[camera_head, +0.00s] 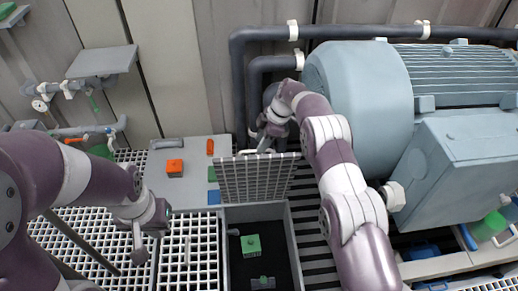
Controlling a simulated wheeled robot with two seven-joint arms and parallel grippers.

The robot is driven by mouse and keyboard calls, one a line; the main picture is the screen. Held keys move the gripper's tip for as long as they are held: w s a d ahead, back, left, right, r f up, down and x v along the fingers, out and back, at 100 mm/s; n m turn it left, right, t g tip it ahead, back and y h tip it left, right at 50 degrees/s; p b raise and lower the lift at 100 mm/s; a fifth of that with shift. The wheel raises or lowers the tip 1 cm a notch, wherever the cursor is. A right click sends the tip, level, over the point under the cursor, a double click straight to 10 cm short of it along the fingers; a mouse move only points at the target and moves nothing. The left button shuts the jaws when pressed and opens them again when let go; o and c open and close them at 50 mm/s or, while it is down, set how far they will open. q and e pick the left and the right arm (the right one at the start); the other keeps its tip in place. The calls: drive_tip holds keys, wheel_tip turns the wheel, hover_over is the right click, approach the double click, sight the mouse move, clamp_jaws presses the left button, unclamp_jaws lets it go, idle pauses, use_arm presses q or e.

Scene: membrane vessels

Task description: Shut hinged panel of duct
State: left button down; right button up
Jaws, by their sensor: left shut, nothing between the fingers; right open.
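The duct (291,246) is a grey-rimmed rectangular opening with a dark interior in the floor grating. Its hinged panel (255,181), a grey grid plate, stands raised at the far end of the opening. Inside the duct lie a green block (251,245) and a smaller green-and-grey item (263,283). My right gripper (263,144) is open at the panel's top edge; I cannot tell whether it touches the panel. My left gripper (139,254) is shut and empty over the grating, left of the duct and apart from it.
A grey plate (190,190) with an orange block (174,168) and small coloured pieces lies left of the panel. A large blue-grey motor (365,95) stands to the right, close to my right arm. Dark pipes (239,90) run behind. White grating (190,250) lies left of the duct.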

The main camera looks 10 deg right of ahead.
drive_tip(key=shift+x, duration=1.45)
clamp_jaws()
